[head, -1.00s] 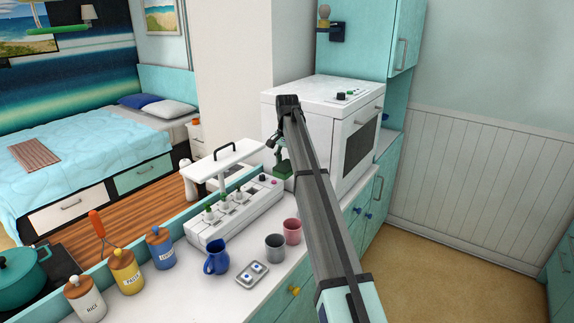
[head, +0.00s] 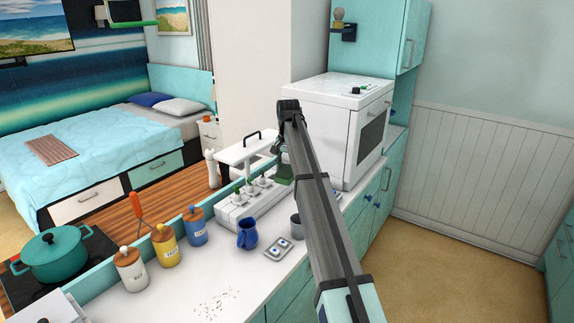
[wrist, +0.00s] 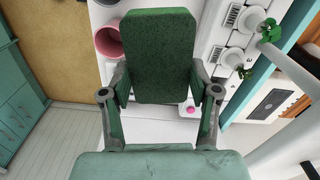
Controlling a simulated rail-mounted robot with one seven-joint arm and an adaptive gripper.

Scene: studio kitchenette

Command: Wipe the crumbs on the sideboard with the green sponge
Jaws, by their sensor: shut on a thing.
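My gripper (wrist: 160,98) is shut on the green sponge (wrist: 160,50), a dark green block held between the two fingers in the wrist view. In the head view the sponge (head: 284,172) shows only in part, beside my arm and near the right end of the white planter. The crumbs (head: 215,303) are small dark specks on the white sideboard top (head: 185,280), at the bottom of the head view. They lie well to the near left of my gripper, apart from the sponge.
A blue jug (head: 247,235), a tray with two blue dots (head: 277,250) and a partly hidden grey cup (head: 297,226) stand between gripper and crumbs. The white planter (head: 248,203) is behind them. Several canisters (head: 164,246) line the back edge. A pink cup (wrist: 107,42) shows in the wrist view.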

